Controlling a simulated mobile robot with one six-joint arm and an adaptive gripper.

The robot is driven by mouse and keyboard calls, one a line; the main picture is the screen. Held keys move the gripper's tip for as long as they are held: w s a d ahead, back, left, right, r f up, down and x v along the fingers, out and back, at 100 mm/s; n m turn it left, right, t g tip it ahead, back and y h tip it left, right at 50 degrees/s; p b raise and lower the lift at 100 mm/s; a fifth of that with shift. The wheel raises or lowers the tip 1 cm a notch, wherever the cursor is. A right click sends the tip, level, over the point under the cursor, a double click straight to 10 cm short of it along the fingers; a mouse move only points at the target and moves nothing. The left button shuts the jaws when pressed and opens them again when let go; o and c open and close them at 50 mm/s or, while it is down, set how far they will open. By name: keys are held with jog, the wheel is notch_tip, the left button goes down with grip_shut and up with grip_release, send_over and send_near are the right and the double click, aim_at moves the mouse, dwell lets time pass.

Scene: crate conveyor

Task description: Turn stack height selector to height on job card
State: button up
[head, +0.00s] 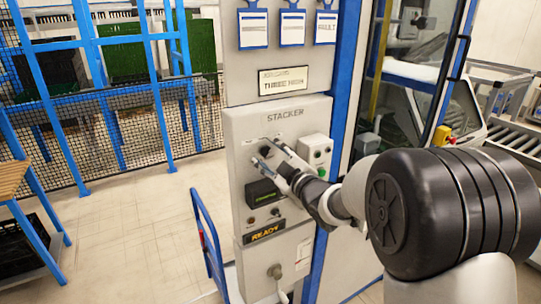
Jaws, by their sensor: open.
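The grey stacker panel (240,130) stands in the middle of the head view, marked STACKER. The job card (283,82) sits in a holder above it; its small print seems to read "THREE HIGH". A dark round knob (264,151), apparently the height selector, is on the panel's upper left. My gripper (266,154) is open, its two fingers reaching toward the panel at this knob, one above and one below it. I cannot tell whether they touch it. The knob's scale and pointer are too small or hidden to read.
Below are a dark display (262,191) and a lit READY sign (264,233). Blue tags hang above (292,28). A blue cart handle (207,240) stands lower left; open floor (130,240) lies beyond.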

jog(key=shift+w+a, duration=0.1)
jog(key=shift+c, duration=0.3)
jog(key=c, duration=1)
jog(key=shift+f+b, duration=0.1)
jog(key=shift+b, duration=0.5)
jog(key=n+b, duration=0.1)
jog(key=b, duration=0.2)
jog(key=n+b, duration=0.2)
jog(key=b, duration=0.1)
jog(key=shift+f+n, duration=0.2)
jog(key=shift+n, duration=0.1)
jog(key=n+b, duration=0.3)
jog(key=b, duration=0.1)
jog(key=shift+r+b, duration=0.1)
jog(key=shift+b, duration=0.25)
jog(key=shift+r+n+b, duration=0.15)
jog(key=shift+n+b, duration=0.95)
